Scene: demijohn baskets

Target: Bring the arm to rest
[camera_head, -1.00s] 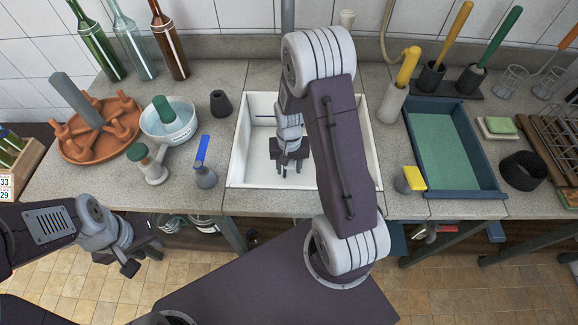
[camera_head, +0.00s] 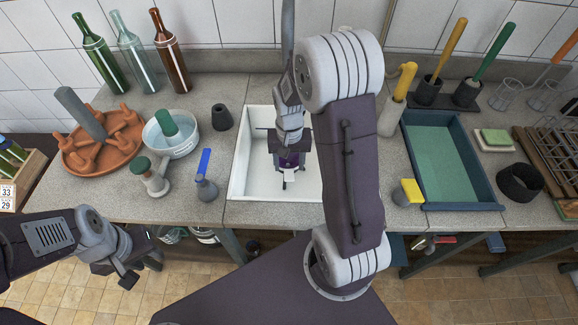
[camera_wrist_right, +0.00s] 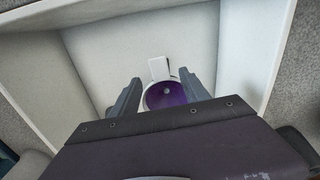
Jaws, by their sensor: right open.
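My right arm reaches over the white sink (camera_head: 240,165). Its gripper (camera_head: 288,172) hangs low inside the sink, open. In the right wrist view its two fingers (camera_wrist_right: 160,100) stand apart. A small white-rimmed thing with a purple inside and a white tab (camera_wrist_right: 168,94) shows between and beyond the fingers. Its purple and white parts also show below the gripper in the head view (camera_head: 288,182); whether the fingers touch it cannot be told. My left gripper (camera_head: 140,270) is open and empty at the lower left, in front of the counter.
A blue tray (camera_head: 450,160) and yellow-topped piece (camera_head: 409,192) are right. Bottles (camera_head: 137,55) stand at the back.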

